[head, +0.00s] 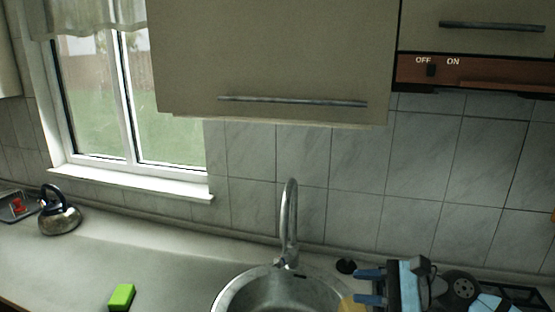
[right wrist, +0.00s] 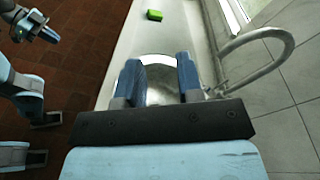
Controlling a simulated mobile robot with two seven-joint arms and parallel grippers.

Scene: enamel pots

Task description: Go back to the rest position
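My right gripper (head: 358,287) is in the lower right of the head view, over the counter at the right side of the sink. Its blue fingers point left and are apart, with nothing between them. The right wrist view shows the same open fingers (right wrist: 160,75) with the metal sink beyond them. What looks like my left gripper (right wrist: 38,26) is at the upper left of the right wrist view, over the brown floor. It is too small to tell whether it is open. The left arm is not in the head view.
The sink (head: 226,300) has a tall curved faucet (head: 290,215) behind it. A green sponge (head: 122,297) lies left of it on the counter (head: 180,265). A kettle (head: 60,215) stands far left. A wall cabinet (head: 270,60) hangs above. A stove (head: 515,295) is at right.

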